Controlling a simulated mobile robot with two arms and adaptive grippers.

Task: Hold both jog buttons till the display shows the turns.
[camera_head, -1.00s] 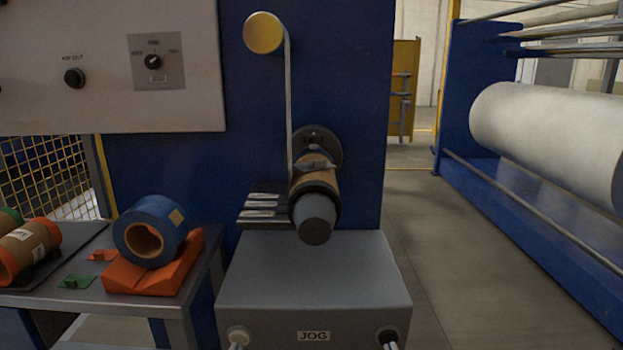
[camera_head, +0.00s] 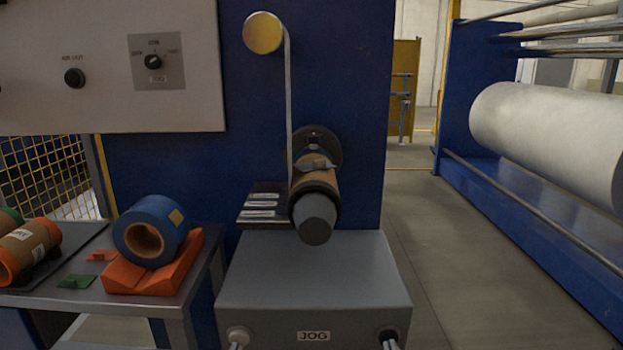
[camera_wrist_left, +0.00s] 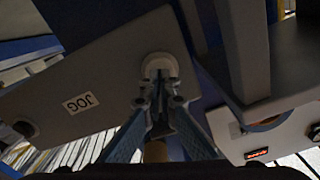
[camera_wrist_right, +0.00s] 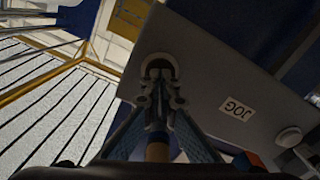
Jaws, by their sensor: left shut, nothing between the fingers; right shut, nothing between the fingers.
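The grey jog box (camera_head: 312,275) carries a JOG label (camera_head: 313,336) between two buttons. The left jog button (camera_head: 238,333) has a pale cap and the right jog button (camera_head: 388,334) looks dark. My left gripper (camera_head: 236,346) is shut and empty, with its tips at the left button; the left wrist view shows that pale button (camera_wrist_left: 160,65) just beyond them. My right gripper (camera_head: 391,346) is shut and empty at the right button (camera_wrist_right: 160,66). Contact is hard to tell. A small red-lit readout (camera_wrist_left: 257,153) shows in the left wrist view, too small to read.
A brown core (camera_head: 318,176) sits on the spindle above the box, beside a strip hanging from a yellow roller (camera_head: 263,33). A side table (camera_head: 195,290) at left holds a blue roll (camera_head: 150,231) on an orange cradle (camera_head: 155,275). Open floor lies right.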

